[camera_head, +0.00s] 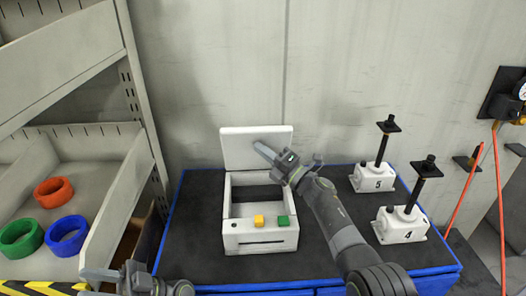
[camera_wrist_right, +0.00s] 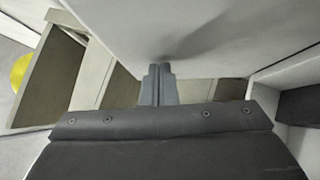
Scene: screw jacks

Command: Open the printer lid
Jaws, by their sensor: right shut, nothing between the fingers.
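The white printer (camera_head: 260,240) stands on the dark top of the blue-edged cabinet. Its lid (camera_head: 240,145) is up, standing roughly upright at the back, and the dark inside (camera_head: 257,194) shows. A yellow and a green button sit on its front top. My right gripper (camera_head: 262,150) is shut and empty, with its fingertips in front of the lid's inner face. In the right wrist view the shut fingers (camera_wrist_right: 162,70) point at the pale lid surface (camera_wrist_right: 200,35), at or very near it; contact is unclear. My left gripper (camera_head: 112,275) is low at the left, partly cut off.
Two white screw jacks, marked 5 (camera_head: 372,180) and 4 (camera_head: 400,225), stand right of the printer. A shelf at the left holds orange (camera_head: 54,192), green (camera_head: 20,239) and blue (camera_head: 67,236) rings. A grey wall is close behind the cabinet (camera_head: 190,230).

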